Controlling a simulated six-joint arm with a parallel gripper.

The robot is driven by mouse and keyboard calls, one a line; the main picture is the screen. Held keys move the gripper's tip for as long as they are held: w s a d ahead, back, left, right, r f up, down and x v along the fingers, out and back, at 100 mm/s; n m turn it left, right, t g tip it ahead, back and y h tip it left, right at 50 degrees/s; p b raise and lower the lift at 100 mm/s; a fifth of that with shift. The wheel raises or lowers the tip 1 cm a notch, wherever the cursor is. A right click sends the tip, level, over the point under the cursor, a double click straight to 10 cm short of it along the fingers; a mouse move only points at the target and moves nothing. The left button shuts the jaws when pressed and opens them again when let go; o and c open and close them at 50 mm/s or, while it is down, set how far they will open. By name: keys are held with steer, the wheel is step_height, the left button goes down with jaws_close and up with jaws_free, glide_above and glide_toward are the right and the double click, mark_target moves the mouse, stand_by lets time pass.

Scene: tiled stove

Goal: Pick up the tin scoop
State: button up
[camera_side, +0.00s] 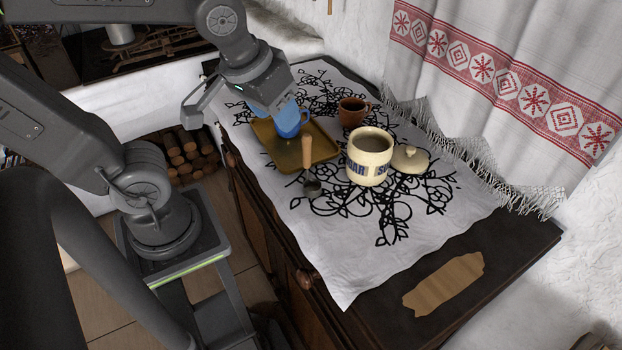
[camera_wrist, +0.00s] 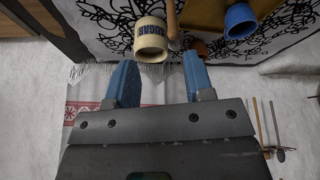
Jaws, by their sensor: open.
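The tin scoop has a wooden handle (camera_side: 307,152) and a small dark metal bowl (camera_side: 313,188). It is at the front right edge of the brown tray (camera_side: 268,143), left of the cream sugar jar (camera_side: 370,158). I cannot tell whether its handle rests on the tray rim. In the side view my gripper (camera_side: 268,106) is above the tray, behind and left of the scoop.
A blue mug (camera_side: 291,122) is on the tray, close to my gripper. A brown cup (camera_side: 352,111) stands behind the jar, and a cream lid (camera_side: 410,157) lies right of it. A fringed curtain (camera_side: 500,90) hangs behind. The front of the white cloth (camera_side: 350,255) is clear.

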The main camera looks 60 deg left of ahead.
mark_target(307, 147)
steer(key=w+f+n+y, duration=0.1)
steer(key=w+f+n, duration=0.1)
steer(key=w+a+f+n+g+y, duration=0.1)
steer(key=w+f+n, duration=0.1)
steer(key=f+n, duration=0.1)
steer(key=w+a+f+n+y, duration=0.1)
steer(key=w+f+n, duration=0.2)
steer(key=shift+g, duration=0.4)
steer(key=shift+s+x, duration=0.15)
steer(key=shift+x, duration=1.2)
steer(key=shift+s+x, duration=0.15)
steer(key=shift+x, duration=1.25)
jaws_close()
